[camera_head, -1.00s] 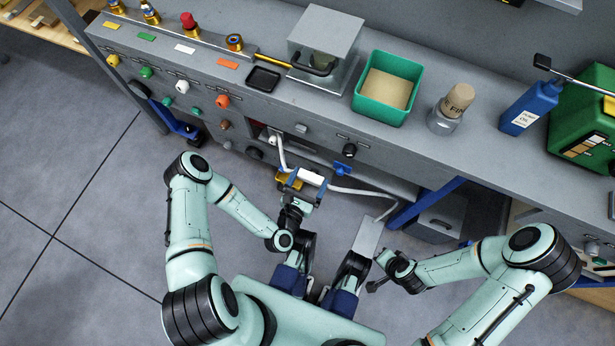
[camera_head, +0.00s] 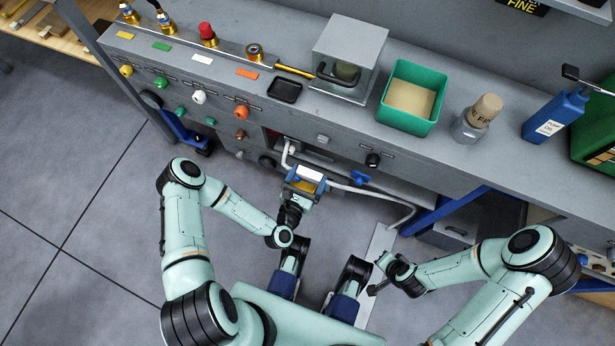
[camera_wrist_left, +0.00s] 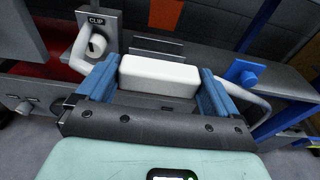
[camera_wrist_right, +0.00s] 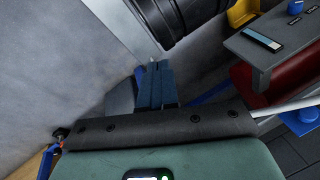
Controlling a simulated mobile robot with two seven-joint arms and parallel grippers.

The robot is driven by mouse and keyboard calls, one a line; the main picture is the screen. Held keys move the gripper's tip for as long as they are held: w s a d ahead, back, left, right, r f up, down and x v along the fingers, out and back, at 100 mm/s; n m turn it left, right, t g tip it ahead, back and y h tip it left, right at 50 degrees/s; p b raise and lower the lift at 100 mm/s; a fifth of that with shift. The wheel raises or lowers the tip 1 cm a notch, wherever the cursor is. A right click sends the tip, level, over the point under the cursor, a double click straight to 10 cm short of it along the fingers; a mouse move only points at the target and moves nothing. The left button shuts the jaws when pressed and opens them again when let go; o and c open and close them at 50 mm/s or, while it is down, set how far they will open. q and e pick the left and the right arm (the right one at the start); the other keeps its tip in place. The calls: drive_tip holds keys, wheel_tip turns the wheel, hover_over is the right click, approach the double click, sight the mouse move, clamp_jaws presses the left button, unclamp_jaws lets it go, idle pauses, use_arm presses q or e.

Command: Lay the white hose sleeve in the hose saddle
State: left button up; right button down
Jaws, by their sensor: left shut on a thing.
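My left gripper (camera_head: 306,180) is shut on the white hose sleeve (camera_head: 311,174), held in front of the bench's lower edge. In the left wrist view the sleeve (camera_wrist_left: 159,75) lies crosswise between the two blue finger pads, with hose running out at both sides. A grey plate marked CLIP (camera_wrist_left: 97,42) with a round pale fitting stands just beyond it at the left. I cannot tell for sure which part is the hose saddle. My right gripper (camera_head: 374,289) is low at the right, away from the sleeve; its blue fingers (camera_wrist_right: 155,87) are together and empty.
The bench front (camera_head: 330,140) carries several coloured knobs. A blue valve handle (camera_head: 360,178) sits right of the sleeve, near the pale hose (camera_head: 385,196). A green bin (camera_head: 411,98) and a bottle (camera_head: 476,120) stand on top. The floor at left is clear.

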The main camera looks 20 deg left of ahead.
sight(311, 170)
use_arm(q)
drive_tip(key=shift+w+b, duration=0.45)
drive_tip(key=shift+w, duration=1.05)
drive_tip(key=shift+w+f+b, duration=0.1)
drive_tip(key=shift+w+b, duration=0.25)
drive_tip(key=shift+w, duration=1)
drive_tip(key=shift+w+d+b, duration=0.15)
drive_tip(key=shift+w+b, duration=0.8)
drive_tip(key=shift+w, duration=1.7)
use_arm(e)
wheel_tip(311, 170, down, 5)
drive_tip(key=s+d+g, duration=0.1)
drive_tip(key=s, duration=0.1)
drive_tip(key=shift+s+d+f, duration=0.2)
drive_tip(key=shift+s+d, duration=0.05)
drive_tip(key=shift+s, duration=0.1)
use_arm(q)
drive_tip(key=shift+f+b, duration=0.5)
drive_tip(key=shift+f, duration=0.15)
use_arm(e)
drive_tip(key=shift+w+f, duration=0.1)
drive_tip(key=shift+f, duration=0.4)
